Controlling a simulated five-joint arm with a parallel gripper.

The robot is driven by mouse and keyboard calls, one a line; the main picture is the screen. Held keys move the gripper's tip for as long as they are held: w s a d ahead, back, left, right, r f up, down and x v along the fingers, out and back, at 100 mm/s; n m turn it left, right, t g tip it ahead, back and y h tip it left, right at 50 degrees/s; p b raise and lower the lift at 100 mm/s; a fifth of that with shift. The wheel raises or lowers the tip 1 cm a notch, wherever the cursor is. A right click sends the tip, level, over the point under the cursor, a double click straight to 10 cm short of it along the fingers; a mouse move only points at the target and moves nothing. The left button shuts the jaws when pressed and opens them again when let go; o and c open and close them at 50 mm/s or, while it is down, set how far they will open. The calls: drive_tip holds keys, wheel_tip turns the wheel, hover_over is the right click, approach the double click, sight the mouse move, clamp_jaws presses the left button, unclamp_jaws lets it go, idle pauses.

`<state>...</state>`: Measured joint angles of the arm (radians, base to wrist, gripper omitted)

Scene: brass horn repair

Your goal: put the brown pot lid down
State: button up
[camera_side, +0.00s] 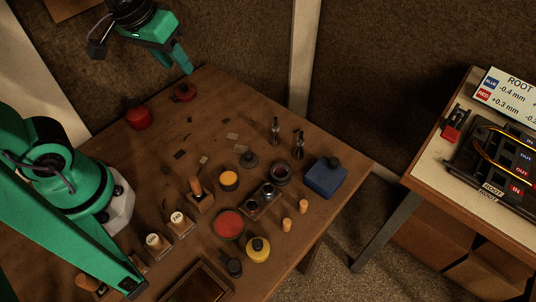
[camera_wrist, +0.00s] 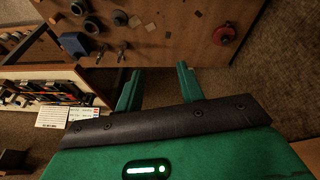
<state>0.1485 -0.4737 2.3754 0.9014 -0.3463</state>
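No plainly brown lid can be told apart. My gripper (camera_side: 183,62) hangs above and behind the far corner, clear of the table. In the wrist view, its green fingers (camera_wrist: 158,86) stand apart with nothing between them.
The wooden table (camera_side: 110,160) has free room near the red pieces. A side bench (camera_side: 440,170) holds a rack and sign.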

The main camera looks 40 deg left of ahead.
drive_tip(key=s+a+r+m+t, duration=0.1)
drive_tip(key=s+a+m, duration=0.1)
drive_tip(key=s+a, duration=0.2)
drive_tip(key=shift+r+t+y, duration=0.3)
drive_tip(key=shift+t, duration=0.1)
drive_tip(key=shift+s, duration=0.1)
